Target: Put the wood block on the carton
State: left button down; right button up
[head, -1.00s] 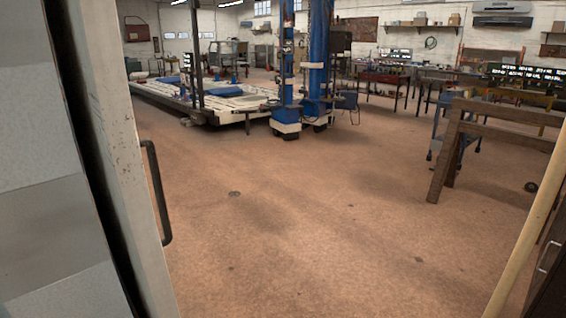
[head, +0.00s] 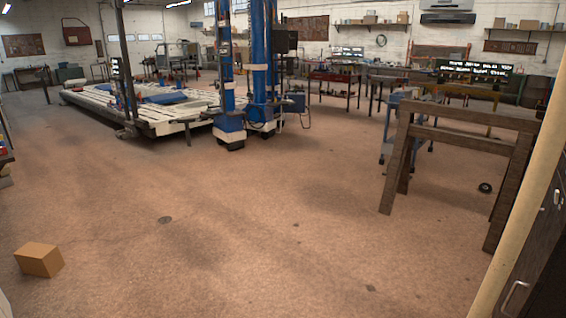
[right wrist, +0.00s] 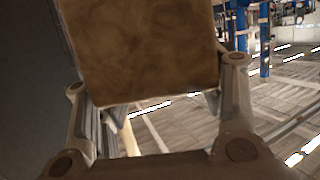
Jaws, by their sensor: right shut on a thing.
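The wood block (right wrist: 145,45), a brown piece with a flat, grained face, fills the upper middle of the right wrist view. My right gripper (right wrist: 155,82) is shut on it, with one finger at each side. A small orange-brown box, which looks like the carton (head: 39,261), sits on the floor at the lower left of the head view. It is closed and well apart from the block. My right gripper does not show in the head view. My left gripper is in neither view.
A dark wooden trestle (head: 468,132) stands at the right, near a pale pole (head: 520,215) and a dark cabinet (head: 545,250). A blue two-post lift (head: 226,75) and white platform (head: 165,118) stand at the back. The middle floor is open.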

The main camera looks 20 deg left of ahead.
aim_at(30, 252)
jog(key=i+j+u, duration=0.15)
jog(key=i+u, duration=0.65)
jog(key=u, duration=0.2)
jog(key=i+l+u, duration=0.1)
jog(key=i+u, duration=0.4)
jog(key=i+j+u, duration=0.1)
jog(key=i+u, duration=0.25)
jog(key=i, duration=0.3)
jog(key=i+u, duration=0.35)
jog(key=i, duration=1.6)
jog(key=i+u, duration=0.2)
jog(key=i, duration=0.25)
jog(key=i+l+u, duration=0.2)
jog(key=i, duration=0.25)
jog(key=i+u, duration=0.2)
jog(key=i, duration=0.25)
